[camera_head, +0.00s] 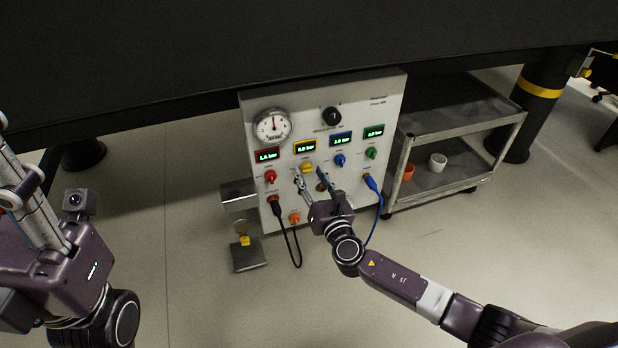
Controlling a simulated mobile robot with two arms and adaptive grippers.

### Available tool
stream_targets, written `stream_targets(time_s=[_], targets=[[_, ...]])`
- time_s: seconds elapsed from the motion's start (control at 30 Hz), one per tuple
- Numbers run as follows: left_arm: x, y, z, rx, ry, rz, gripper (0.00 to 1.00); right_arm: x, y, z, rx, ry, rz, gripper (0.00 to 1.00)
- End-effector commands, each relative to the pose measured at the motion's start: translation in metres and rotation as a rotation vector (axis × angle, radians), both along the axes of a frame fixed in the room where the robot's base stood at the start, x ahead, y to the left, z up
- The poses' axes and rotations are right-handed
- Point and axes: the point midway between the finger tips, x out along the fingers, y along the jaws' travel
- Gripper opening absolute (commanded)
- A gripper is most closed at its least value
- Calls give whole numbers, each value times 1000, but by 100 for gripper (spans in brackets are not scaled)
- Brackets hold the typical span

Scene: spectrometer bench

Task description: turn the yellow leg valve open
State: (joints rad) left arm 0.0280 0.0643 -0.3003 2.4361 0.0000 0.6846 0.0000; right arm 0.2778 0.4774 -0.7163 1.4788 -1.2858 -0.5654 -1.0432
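The yellow leg valve (307,167) is a small yellow knob on the white panel (390,108), under a yellow-framed display (305,146) that appears to read 0.0 bar. My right gripper (309,176) is in front of the panel, just below the yellow knob. Its two fingers are apart, one to the left of the knob and one to the right. I cannot tell whether they touch the knob. My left gripper (30,205) is at the far left, away from the panel, with its fingertips cut off or unclear.
Red (270,176), blue (340,160) and green (371,153) knobs flank the yellow one. A gauge (272,126) and black regulator knob (332,116) sit above. Black (291,240) and blue (378,212) hoses hang below. A cart (450,180) stands right.

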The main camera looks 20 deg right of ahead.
Motion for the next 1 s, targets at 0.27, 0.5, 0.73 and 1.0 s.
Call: stream_targets(time_s=[0.27,0.5,0.73,1.0], targets=[[-1,0,2,1,-12,1,42,10,1,0,2,2,1,39],[-2,0,2,2,-12,0,42,9,1,0,3,1,1,26],[-2,0,2,1,-12,0,42,9,1,0,3,1,0,1],[-1,-1,0,1,-10,0,42,9,1,-1,25,2,0,0]])
